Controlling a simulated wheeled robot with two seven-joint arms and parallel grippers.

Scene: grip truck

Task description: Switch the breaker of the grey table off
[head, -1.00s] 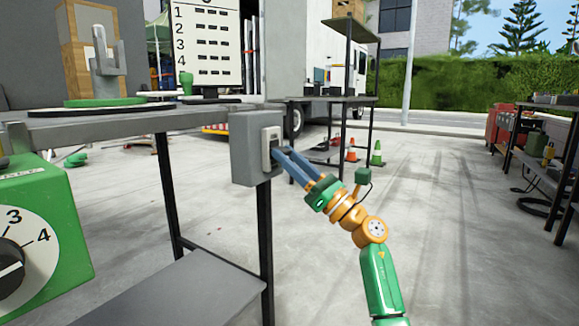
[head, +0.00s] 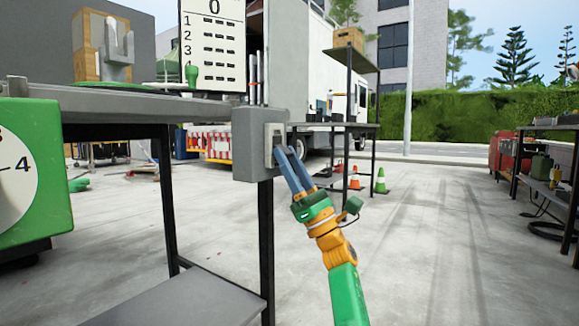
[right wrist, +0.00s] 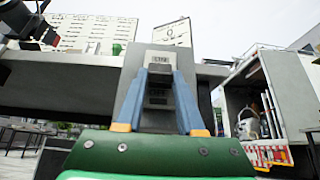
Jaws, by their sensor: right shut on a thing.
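In the right wrist view the breaker box (right wrist: 133,92) stands straight ahead. My right gripper (head: 280,153) reaches up to the switch with its blue fingers. In the right wrist view the right gripper (right wrist: 161,76) has a finger on either side of the switch and is shut on it. My left gripper is not in view.
A green box with a numbered dial (head: 28,170) stands close at the left. A scoreboard (head: 212,45) rises behind the table. A lower grey shelf (head: 175,298) is below. Cones (head: 380,181) stand further back.

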